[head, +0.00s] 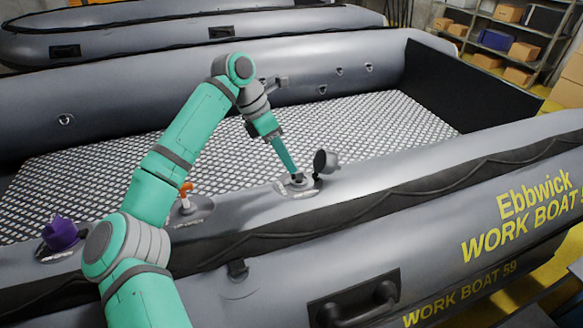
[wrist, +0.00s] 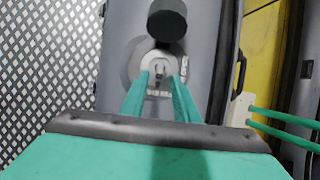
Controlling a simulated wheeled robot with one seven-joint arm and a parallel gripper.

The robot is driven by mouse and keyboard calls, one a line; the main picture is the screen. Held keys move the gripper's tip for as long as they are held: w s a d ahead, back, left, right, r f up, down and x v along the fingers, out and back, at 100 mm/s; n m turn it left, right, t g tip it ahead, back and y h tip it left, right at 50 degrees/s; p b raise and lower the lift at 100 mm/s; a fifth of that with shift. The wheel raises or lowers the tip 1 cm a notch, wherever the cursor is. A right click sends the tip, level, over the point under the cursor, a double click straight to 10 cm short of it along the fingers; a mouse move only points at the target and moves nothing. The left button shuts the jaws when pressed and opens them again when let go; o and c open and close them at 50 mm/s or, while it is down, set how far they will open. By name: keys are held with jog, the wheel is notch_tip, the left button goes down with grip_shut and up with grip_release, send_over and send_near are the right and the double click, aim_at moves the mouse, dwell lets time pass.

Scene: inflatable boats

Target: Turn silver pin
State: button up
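The silver pin (wrist: 158,72) sits in the middle of a round pale valve seat (wrist: 160,62) on the grey boat tube. In the head view that valve seat (head: 301,187) is on the near tube, with the pin mostly hidden by my gripper. A dark grey cap (head: 325,162) stands open beside the seat; it also shows in the wrist view (wrist: 167,22). My gripper (head: 296,174) points down at the seat. In the wrist view its two green fingers (wrist: 162,79) are apart, one on each side of the pin, with a gap showing. I cannot tell whether they touch it.
Along the same tube are a valve with an orange part (head: 186,190) and one with a purple cap (head: 60,234). The boat's patterned floor (head: 350,118) is clear. A black handle (head: 357,304) is on the outer side. Shelves with boxes (head: 508,13) stand far back.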

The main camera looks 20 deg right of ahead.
aim_at(298, 175)
jog(key=shift+x, duration=1.8)
